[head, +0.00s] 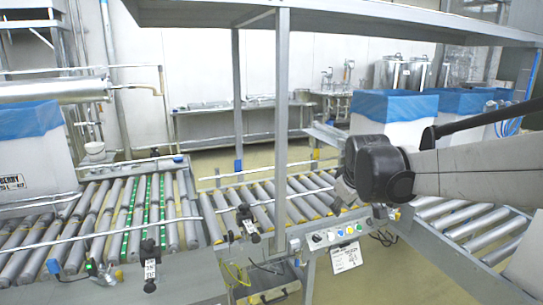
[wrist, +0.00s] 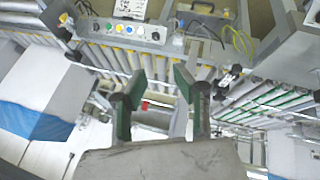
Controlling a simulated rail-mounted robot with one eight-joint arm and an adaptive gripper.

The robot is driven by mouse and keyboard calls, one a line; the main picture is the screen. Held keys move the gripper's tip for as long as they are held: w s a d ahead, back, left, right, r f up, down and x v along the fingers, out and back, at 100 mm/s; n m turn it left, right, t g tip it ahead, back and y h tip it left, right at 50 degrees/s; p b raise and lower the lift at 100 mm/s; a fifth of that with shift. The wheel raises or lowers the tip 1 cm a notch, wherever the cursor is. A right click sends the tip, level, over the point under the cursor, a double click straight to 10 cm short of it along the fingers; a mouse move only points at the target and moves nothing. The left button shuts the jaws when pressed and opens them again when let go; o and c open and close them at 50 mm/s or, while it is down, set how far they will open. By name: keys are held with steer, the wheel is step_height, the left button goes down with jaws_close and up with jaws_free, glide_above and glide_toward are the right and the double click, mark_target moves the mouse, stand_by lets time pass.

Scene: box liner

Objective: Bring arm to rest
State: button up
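My arm reaches in from the right edge of the head view, and its dark wrist part (head: 380,170) hangs above the roller conveyor. The fingers are not clear in the head view. In the wrist view my gripper (wrist: 160,95) shows two dark fingers with green inner pads, spread apart with nothing between them. Through the gap I see rollers and steel frame at a distance. The gripper touches nothing that I can see.
Roller conveyors (head: 130,215) run across the front. A control panel (head: 335,235) with buttons sits under my wrist. A blue-lined box (head: 30,150) stands at left, and another blue-lined box (head: 392,115) stands behind my arm. A steel post (head: 281,130) rises mid-view.

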steer(key=s+r+m+p, duration=0.1)
steer(key=s+m+p, duration=0.4)
steer(key=s, duration=2.5)
steer(key=shift+s+d+r+m+t, duration=0.2)
steer(key=shift+s+r+m+t, duration=0.15)
steer(key=shift+m, duration=0.65)
steer(key=shift+w, duration=0.1)
